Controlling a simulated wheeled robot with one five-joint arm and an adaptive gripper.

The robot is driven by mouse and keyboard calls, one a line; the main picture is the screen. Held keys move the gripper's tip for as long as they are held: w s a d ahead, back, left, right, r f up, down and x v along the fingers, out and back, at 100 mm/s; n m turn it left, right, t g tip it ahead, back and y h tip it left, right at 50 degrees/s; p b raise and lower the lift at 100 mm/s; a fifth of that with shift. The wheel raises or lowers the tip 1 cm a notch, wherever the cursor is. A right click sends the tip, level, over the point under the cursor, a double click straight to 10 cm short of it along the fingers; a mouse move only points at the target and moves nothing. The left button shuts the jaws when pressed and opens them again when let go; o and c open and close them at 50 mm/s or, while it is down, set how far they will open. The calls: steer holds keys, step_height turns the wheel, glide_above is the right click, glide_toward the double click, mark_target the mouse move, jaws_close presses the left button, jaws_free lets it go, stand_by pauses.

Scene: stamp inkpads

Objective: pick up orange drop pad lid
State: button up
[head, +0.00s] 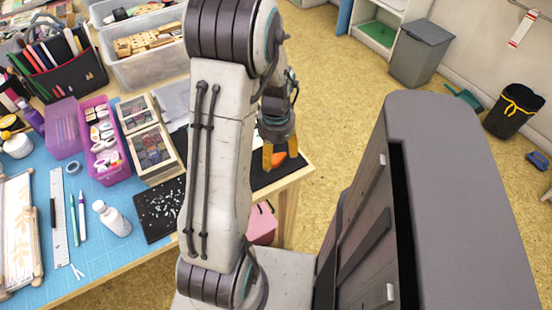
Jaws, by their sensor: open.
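My gripper (280,158) is open at the right end of the worktable, pointing down over a black mat (262,180). Its yellow-orange fingers stand apart. A small, redder orange piece (279,159), which looks like the orange drop pad lid, shows between the fingers. It is partly hidden by them, and I cannot tell whether they touch it. The rest of that pad set is hidden behind my arm.
Wooden boxes of small pads (152,150), a purple basket (103,165) and a black glittery sheet (158,212) lie left of my arm. The table's right edge is close to my gripper.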

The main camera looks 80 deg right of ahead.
steer(key=shift+f, duration=1.05)
steer(key=shift+c, duration=0.4)
steer(key=c, duration=0.6)
steer(key=shift+c, duration=0.2)
